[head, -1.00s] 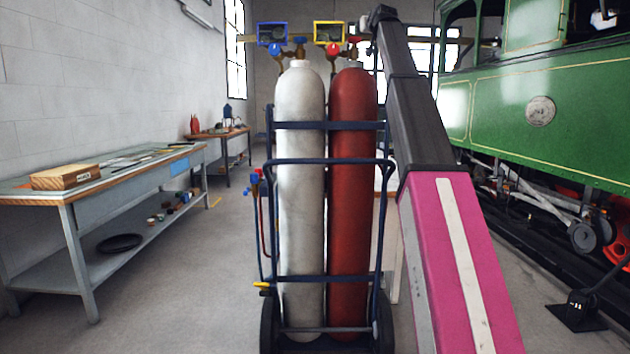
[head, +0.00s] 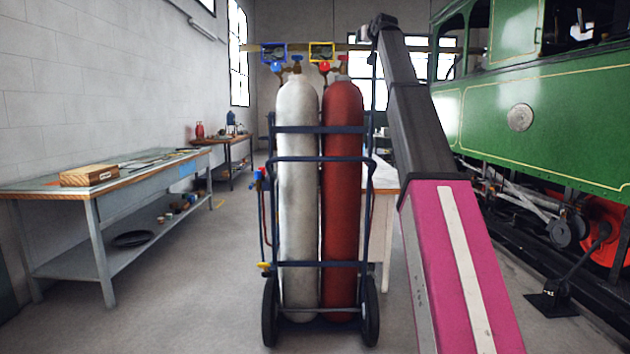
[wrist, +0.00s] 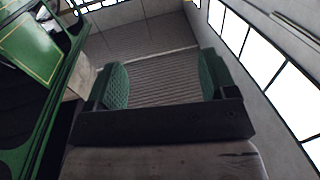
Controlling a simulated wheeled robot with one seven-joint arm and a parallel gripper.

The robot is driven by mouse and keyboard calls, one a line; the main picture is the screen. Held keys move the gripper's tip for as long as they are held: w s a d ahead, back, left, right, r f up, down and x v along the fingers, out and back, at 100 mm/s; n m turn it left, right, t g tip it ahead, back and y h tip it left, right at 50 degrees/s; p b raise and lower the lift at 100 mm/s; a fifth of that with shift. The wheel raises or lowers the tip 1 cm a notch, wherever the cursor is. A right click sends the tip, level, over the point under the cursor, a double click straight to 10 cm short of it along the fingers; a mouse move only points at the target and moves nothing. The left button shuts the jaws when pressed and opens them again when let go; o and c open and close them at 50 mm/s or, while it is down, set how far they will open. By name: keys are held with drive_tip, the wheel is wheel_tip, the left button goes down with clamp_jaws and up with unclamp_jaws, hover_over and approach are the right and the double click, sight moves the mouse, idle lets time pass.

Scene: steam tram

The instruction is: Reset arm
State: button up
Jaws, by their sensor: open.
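My gripper (wrist: 165,80) shows in the wrist view with its two green, textured finger pads spread wide apart. Nothing is between them; behind them are the ceiling and walls. In the head view my arm, pink below and dark grey above, rises on the right of centre. Its far end is near the top of the picture, close to the gas cylinders' valves in the picture, and the fingers cannot be made out there.
A hand trolley (head: 320,265) with a white cylinder (head: 298,200) and a red cylinder (head: 342,200) stands ahead. A workbench (head: 110,185) lines the left wall. A green steam tram (head: 540,125) stands at right. Floor left of the trolley is clear.

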wheel_tip(320, 180, down, 36)
drive_tip(key=g, duration=0.5)
drive_tip(key=s+a+f+g+h, duration=0.15)
drive_tip(key=s+f, duration=0.25)
drive_tip(key=f, duration=0.9)
drive_tip(key=s+f+g, duration=0.2)
drive_tip(key=s+f, duration=0.1)
drive_tip(key=f, duration=0.9)
drive_tip(key=s+f+m+g, duration=0.1)
drive_tip(key=s+f+g, duration=0.2)
drive_tip(key=s+f, duration=1.15)
drive_tip(key=s+f+g, duration=0.3)
drive_tip(key=s+f, duration=0.9)
drive_tip(key=f, duration=0.6)
drive_tip(key=s+f+g, duration=0.1)
drive_tip(key=s+f, duration=0.3)
drive_tip(key=s, duration=0.2)
drive_tip(key=s+f+g+h, duration=0.1)
drive_tip(key=s+f+g, duration=0.1)
drive_tip(key=s+f, duration=0.2)
drive_tip(key=s, duration=0.3)
drive_tip(key=shift+s+m, duration=0.3)
